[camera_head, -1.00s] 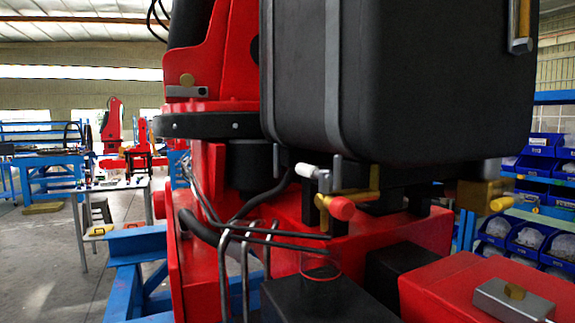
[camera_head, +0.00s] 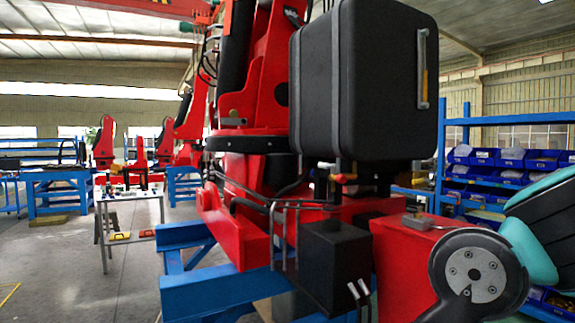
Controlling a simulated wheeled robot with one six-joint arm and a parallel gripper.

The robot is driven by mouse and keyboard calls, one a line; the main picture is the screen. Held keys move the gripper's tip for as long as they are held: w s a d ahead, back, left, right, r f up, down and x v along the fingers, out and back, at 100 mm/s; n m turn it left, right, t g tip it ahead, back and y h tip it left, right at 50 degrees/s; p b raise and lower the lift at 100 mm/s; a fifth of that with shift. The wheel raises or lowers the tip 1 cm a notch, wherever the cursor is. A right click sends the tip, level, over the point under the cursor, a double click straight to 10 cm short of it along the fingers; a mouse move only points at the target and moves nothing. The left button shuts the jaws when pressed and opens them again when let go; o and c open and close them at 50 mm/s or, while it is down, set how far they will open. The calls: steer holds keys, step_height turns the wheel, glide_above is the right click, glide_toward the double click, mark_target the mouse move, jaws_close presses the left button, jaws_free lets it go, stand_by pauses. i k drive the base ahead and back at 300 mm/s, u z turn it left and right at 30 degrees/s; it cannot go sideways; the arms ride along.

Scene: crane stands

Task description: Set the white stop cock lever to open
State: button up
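The white stop cock lever (camera_head: 323,165) is very small in the head view. It sits under the lower left corner of the big black tank (camera_head: 365,85) on the red crane. It seems to lie roughly level, but its exact angle is too small to tell. A red-tipped lever (camera_head: 340,178) on brass fittings sits just right of and below it. My arm shows at the lower right, with a grey round joint and teal and black parts. My gripper is not in view.
A black box (camera_head: 335,262) and bent metal pipes (camera_head: 283,235) stand below the levers. A blue stand (camera_head: 225,293) carries the crane. Blue shelves with bins (camera_head: 490,160) are behind at right. A small table (camera_head: 130,195) stands at left, with open floor around it.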

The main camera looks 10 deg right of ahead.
mark_target(323, 165)
steer(key=u, duration=0.55)
steer(key=i, duration=1.2)
steer(key=z, duration=0.2)
